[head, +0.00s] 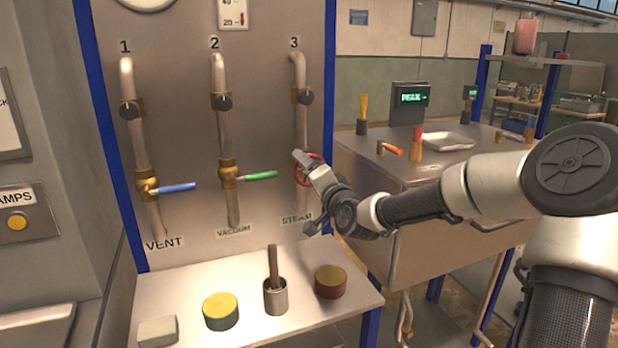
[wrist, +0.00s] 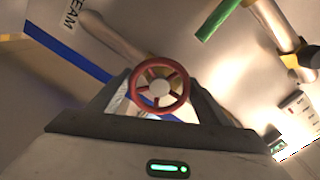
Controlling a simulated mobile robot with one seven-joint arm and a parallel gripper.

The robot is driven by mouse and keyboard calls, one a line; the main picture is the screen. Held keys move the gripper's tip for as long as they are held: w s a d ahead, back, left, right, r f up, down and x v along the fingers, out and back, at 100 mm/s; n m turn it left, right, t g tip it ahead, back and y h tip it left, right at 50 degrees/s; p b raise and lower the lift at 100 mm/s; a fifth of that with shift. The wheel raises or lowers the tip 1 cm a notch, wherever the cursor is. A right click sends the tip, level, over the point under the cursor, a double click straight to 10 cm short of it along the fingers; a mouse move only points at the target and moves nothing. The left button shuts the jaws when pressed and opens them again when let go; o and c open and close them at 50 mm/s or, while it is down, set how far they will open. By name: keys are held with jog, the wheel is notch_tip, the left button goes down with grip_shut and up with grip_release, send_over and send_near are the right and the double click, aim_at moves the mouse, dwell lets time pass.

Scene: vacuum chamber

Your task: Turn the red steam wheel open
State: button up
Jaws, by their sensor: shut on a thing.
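The red steam wheel (head: 312,162) sits on pipe 3, above the STEAM label, on the upright metal panel. In the head view my gripper (head: 303,160) is at the wheel and covers part of it. In the wrist view the red wheel (wrist: 160,87), with its spokes and pale hub, shows whole between the two fingers of my gripper (wrist: 160,92). The fingers are shut on the wheel. The wheel's exact turn position cannot be told.
A side table (head: 440,172) stands right.

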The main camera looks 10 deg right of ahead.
jog(key=n+b, duration=0.1)
jog(key=n, duration=0.1)
jog(key=n+b, duration=0.1)
jog(key=shift+f+n, duration=0.2)
jog(key=shift+n, duration=0.2)
jog(key=n+b, duration=0.2)
jog(key=n, duration=0.1)
jog(key=shift+n+b, duration=0.3)
jog(key=n+b, duration=0.4)
jog(key=n, duration=0.2)
jog(key=shift+d+b, duration=0.15)
jog(key=shift+b, duration=0.2)
jog(key=n+b, duration=0.1)
jog(key=n, duration=0.2)
jog(key=shift+r+n, duration=0.1)
jog(key=shift+n, duration=0.3)
jog(key=shift+d+n, duration=0.15)
jog(key=shift+n, duration=1.15)
jog(key=o, duration=1.1)
jog(key=shift+c, duration=0.2)
